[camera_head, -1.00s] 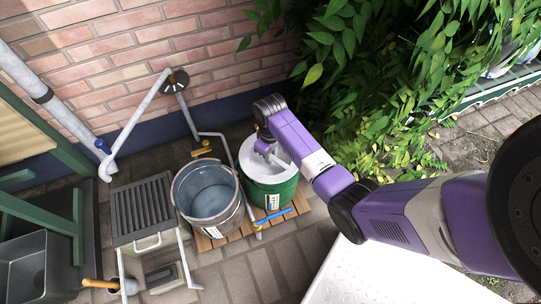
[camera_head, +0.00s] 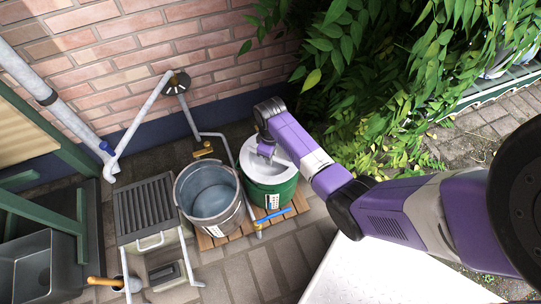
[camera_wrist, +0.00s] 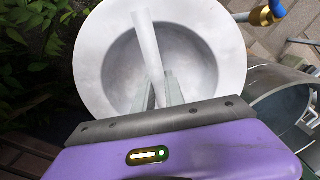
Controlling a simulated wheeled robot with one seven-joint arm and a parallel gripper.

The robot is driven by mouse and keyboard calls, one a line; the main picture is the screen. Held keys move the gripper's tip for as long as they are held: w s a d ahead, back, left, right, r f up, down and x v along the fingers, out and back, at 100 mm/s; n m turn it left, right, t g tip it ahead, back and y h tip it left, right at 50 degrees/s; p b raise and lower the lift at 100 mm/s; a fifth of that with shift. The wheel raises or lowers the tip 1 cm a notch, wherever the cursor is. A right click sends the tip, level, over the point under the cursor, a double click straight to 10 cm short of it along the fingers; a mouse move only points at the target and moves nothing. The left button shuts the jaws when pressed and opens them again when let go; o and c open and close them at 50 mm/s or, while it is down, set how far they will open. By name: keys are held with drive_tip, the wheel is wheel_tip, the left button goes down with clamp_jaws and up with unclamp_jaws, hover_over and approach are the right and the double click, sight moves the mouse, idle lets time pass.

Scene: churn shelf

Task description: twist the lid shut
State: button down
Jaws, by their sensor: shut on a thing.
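A green churn (camera_head: 272,192) stands upright on a wooden slatted base. Its pale grey round lid (camera_head: 252,168) sits on its top, with a wide flat rim (camera_wrist: 90,55) and a sunken middle in the wrist view. A pale bar handle (camera_wrist: 147,40) crosses the sunken middle. My gripper (camera_head: 266,157) reaches down onto the lid from above. In the wrist view my gripper (camera_wrist: 161,90) is shut on the handle, with a finger on each side of it. The near part of the lid is hidden behind my gripper, and the seam between lid and churn is too small to judge.
An open grey metal bucket (camera_head: 207,192) stands close left of the churn. A blue-handled tap (camera_head: 272,215) sticks out at the churn's front. A grated box (camera_head: 146,208) stands further left. The brick wall (camera_head: 150,40) is behind, leafy plants (camera_head: 380,90) to the right.

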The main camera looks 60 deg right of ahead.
drive_tip(key=shift+d+r+n+p, duration=0.1)
drive_tip(key=shift+n+p, duration=1.1)
drive_tip(key=shift+n, duration=0.6)
drive_tip(key=c, duration=1.3)
unclamp_jaws()
drive_tip(key=shift+r+p, duration=1.85)
drive_tip(key=shift+r, duration=2)
